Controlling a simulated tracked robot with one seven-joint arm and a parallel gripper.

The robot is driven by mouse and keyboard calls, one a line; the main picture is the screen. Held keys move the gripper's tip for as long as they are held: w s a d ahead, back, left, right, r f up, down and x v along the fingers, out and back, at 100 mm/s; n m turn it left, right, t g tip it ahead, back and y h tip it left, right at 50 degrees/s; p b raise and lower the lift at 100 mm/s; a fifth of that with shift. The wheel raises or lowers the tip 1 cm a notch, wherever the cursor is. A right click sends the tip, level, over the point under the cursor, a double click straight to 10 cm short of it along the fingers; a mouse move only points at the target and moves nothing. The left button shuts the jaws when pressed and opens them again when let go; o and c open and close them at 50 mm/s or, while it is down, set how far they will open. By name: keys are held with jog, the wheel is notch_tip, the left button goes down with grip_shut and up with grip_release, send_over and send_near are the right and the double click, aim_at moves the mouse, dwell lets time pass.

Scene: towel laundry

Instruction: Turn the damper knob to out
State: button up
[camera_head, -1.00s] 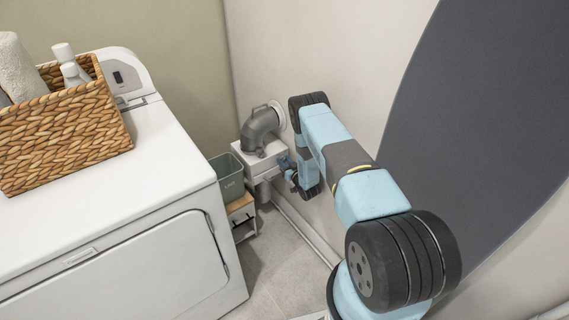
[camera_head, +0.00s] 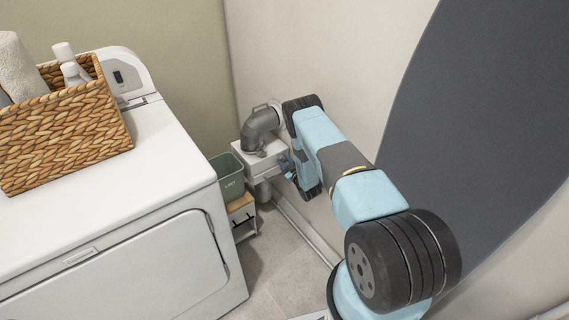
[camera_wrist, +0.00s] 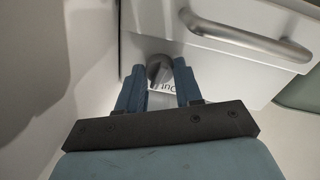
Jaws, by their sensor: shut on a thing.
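The damper knob (camera_wrist: 159,69) is a dark grey round knob on the front of a white box; it shows in the wrist view between my fingertips. My gripper (camera_wrist: 158,76) has its two blue fingers shut on the knob's sides. A label beside the knob is partly covered by the fingers; some letters, seemingly "Out" and "In", show. In the head view the white damper box (camera_head: 262,157) sits below a grey duct elbow (camera_head: 259,127) at the wall. My gripper (camera_head: 287,163) is at the box's right side there, and the knob itself is hidden.
A metal bar handle (camera_wrist: 246,35) runs across the white box near the knob. A grey-green bin (camera_head: 228,179) stands left of the damper box on a small wooden-topped stand (camera_head: 241,204). The white dryer (camera_head: 130,210) with a wicker basket (camera_head: 62,133) is at left. The wall is close at right.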

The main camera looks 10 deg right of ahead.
jog(key=shift+s+a+f+n, duration=0.1)
jog(key=shift+n, duration=1.1)
jog(key=o, duration=0.8)
jog(key=shift+c, duration=0.2)
jog(key=v, duration=1.4)
jog(key=shift+f, duration=0.25)
jog(key=shift+w, duration=0.2)
